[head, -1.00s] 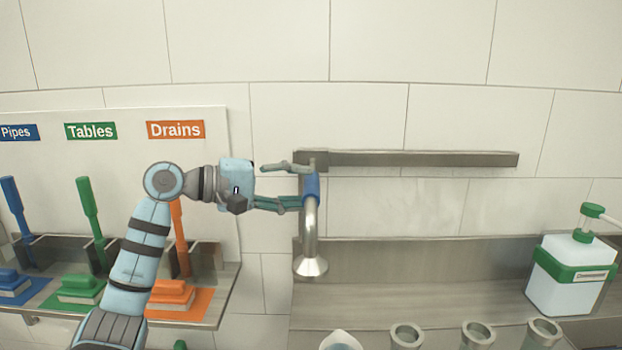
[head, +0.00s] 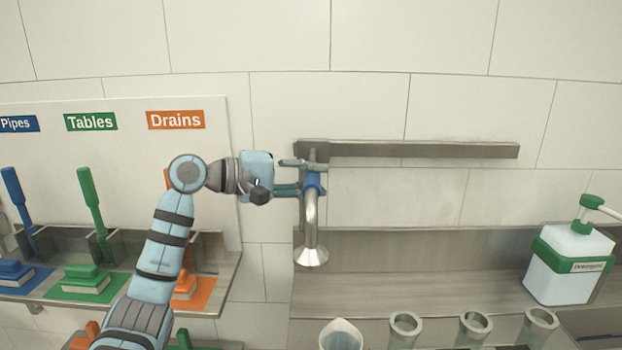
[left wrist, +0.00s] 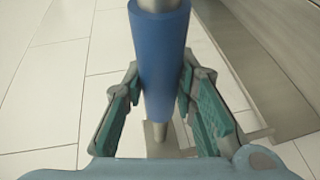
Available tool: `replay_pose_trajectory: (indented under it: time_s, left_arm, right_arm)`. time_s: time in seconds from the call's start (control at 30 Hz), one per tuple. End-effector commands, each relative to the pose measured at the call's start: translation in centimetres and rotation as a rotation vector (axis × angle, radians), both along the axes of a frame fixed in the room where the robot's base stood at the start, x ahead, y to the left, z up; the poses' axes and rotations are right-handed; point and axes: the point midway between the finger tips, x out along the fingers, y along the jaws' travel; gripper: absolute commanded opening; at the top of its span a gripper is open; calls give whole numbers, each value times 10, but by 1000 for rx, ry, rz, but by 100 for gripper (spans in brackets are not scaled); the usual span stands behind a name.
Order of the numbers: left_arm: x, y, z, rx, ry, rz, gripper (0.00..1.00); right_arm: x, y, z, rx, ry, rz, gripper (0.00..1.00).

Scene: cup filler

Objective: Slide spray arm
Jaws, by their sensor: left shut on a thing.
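The spray arm (head: 311,222) is a silver pipe with a flared nozzle. It hangs at the left end of a horizontal metal rail (head: 430,150) on the wall. A blue sleeve (head: 313,182) wraps its upper part, and the sleeve also shows large in the left wrist view (left wrist: 160,60). My left gripper (head: 312,177) comes in from the left and is shut on the blue sleeve. In the left wrist view its teal finger pads (left wrist: 160,100) stand on both sides of the sleeve. My right gripper is not in view.
Several metal cups (head: 405,326) stand in a row below the rail, with a clear pitcher (head: 341,335) at their left. A detergent bottle (head: 570,265) stands at the right. Brushes hang under labelled signs (head: 91,122) at the left. The rail's right side is free.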

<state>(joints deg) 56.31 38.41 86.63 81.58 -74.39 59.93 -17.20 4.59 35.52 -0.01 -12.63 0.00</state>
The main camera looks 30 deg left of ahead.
Motion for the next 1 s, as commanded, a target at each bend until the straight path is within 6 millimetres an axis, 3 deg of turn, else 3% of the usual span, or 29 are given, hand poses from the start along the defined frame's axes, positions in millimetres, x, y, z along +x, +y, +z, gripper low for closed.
replay_pose_trajectory:
  time_s: [0.33, 0.7, 0.73, 0.8, 0.87, 1.0]
  left_arm:
    - [22, -46, 6, 0, 6, -5, 0]
    - [26, -54, -1, 1, 0, -1, 0]
    - [26, -54, -1, 2, 1, -1, 28]
    - [26, -54, -1, 2, 1, -1, 40]
    - [26, -54, -1, 1, 0, -1, 46]
    - [26, -54, -1, 1, 0, 0, 46]
  right_arm:
    - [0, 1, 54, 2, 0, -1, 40]
    - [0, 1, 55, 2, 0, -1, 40]
    - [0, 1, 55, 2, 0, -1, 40]
    - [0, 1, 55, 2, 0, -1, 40]
    - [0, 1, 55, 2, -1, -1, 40]
    - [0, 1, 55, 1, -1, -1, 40]
